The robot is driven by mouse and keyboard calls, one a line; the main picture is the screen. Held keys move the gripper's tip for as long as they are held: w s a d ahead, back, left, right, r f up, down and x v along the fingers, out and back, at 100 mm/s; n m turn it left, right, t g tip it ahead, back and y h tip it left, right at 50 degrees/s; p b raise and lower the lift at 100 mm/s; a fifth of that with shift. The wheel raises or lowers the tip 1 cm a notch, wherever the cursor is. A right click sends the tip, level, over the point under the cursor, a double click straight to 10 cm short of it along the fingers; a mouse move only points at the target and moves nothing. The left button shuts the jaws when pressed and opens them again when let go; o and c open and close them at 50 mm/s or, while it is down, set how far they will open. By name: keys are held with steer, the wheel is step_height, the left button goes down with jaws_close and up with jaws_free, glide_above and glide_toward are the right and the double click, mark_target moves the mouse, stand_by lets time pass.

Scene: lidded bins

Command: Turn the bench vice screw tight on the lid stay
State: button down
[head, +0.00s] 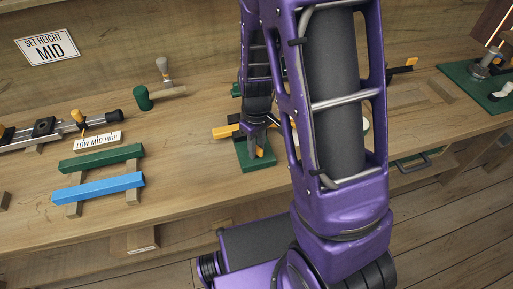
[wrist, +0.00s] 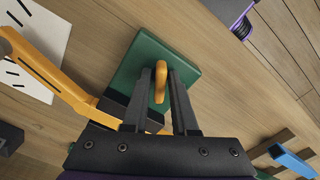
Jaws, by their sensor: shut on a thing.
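The bench vice stands on a green base plate (head: 243,157) on the wooden bench, and the plate also shows in the wrist view (wrist: 130,65). Its orange screw handle (wrist: 160,77) lies between the two dark fingers of my gripper (wrist: 165,78), which is shut on it. In the head view my gripper (head: 262,122) points down over the vice, and the handle (head: 263,151) shows just below. A yellow bar (wrist: 45,75) reaches the dark vice block from the left in the wrist view. I cannot tell whether it is the lid stay. My gripper hides much of the vice.
A green bar (head: 100,159) and a blue bar (head: 98,188) lie on supports to the left. A rail with black and orange fittings (head: 60,130) and a green-headed mallet (head: 143,98) are behind them. Another green plate (head: 480,85) is far right. Bare bench separates vice and bars.

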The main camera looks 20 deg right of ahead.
steer(key=c, duration=1)
jaws_free()
steer(key=shift+o, duration=0.2)
steer(key=shift+r, duration=0.1)
steer(key=shift+r+p, duration=1.4)
steer(key=shift+r, duration=1)
